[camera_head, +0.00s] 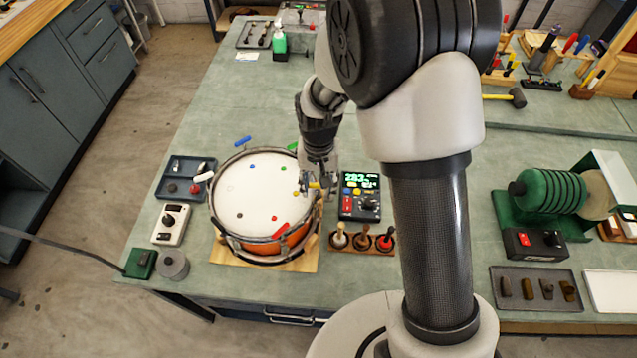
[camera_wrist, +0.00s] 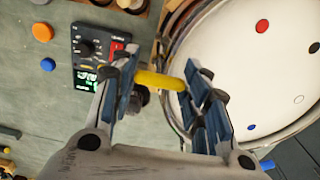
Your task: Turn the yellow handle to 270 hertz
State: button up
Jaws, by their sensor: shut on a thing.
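The yellow handle (camera_head: 314,185) sticks out at the right rim of the drum (camera_head: 247,192). In the wrist view the yellow handle (camera_wrist: 160,81) lies between the two fingers of my gripper (camera_wrist: 158,88), which is shut on it. My gripper (camera_head: 318,182) shows small in the head view, partly covering the handle. The tuner box (camera_head: 361,196) stands right of the drum, with a green lit display (camera_head: 361,180) that seems to read about 293; the digits are small. The same box shows in the wrist view (camera_wrist: 92,48), its display partly hidden by a finger.
Blue (camera_head: 243,141), white (camera_head: 203,177) and red (camera_head: 279,230) handles sit around the drum rim. A stand with several knobbed tools (camera_head: 362,250) is below the tuner box.

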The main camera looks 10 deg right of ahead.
dwell(0.3)
jog(key=o, duration=1.1)
jog(key=shift+c, duration=0.2)
notch_tip(320, 180, up, 12)
jog(key=shift+r, duration=0.1)
jog(key=s+d+r+n+t+b, duration=0.1)
jog(key=s+d+r+b, duration=0.15)
jog(key=s, duration=0.25)
jog(key=s+d+r+t+b, duration=0.1)
jog(key=s+d+r+b, duration=0.15)
jog(key=s+r, duration=0.2)
jog(key=s+d+f+t+b, duration=0.1)
jog(key=s+d+b, duration=0.1)
jog(key=s, duration=0.4)
jog(key=s+d+f+n+t+b, duration=0.1)
jog(key=s+d+f+b, duration=0.1)
jog(key=s, duration=0.3)
jog(key=shift+s+t, duration=0.3)
jog(key=shift+s, duration=0.05)
